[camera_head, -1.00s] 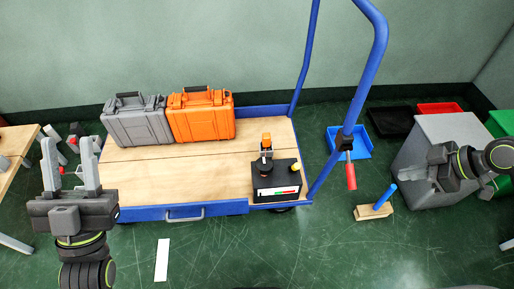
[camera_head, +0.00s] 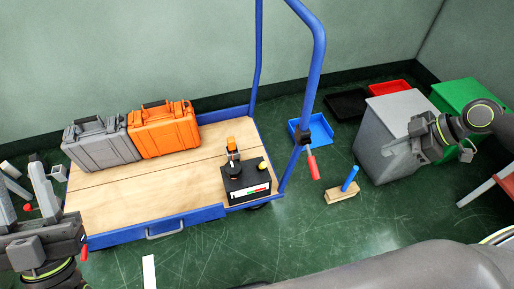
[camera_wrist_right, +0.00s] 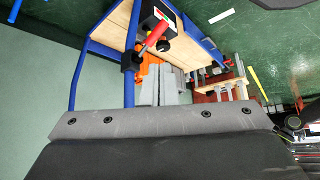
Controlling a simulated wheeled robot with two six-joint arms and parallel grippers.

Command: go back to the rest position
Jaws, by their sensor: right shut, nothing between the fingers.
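My right gripper (camera_head: 414,140) is at the right of the head view, in front of the grey box (camera_head: 385,150). In the right wrist view its fingers (camera_wrist_right: 158,84) lie together with nothing between them. My left gripper (camera_head: 20,180) is at the left edge of the head view, left of the cart. Its two fingers point up and stand apart, with nothing seen held between them. Part of it is cut off by the frame edge.
A cart (camera_head: 185,228) with a blue frame carries a grey case (camera_head: 100,148), an orange case (camera_head: 165,135) and a black device (camera_head: 246,184). A blue tray (camera_head: 318,128) and a wooden block (camera_head: 342,194) lie on the floor. A green bin (camera_head: 470,97) stands right.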

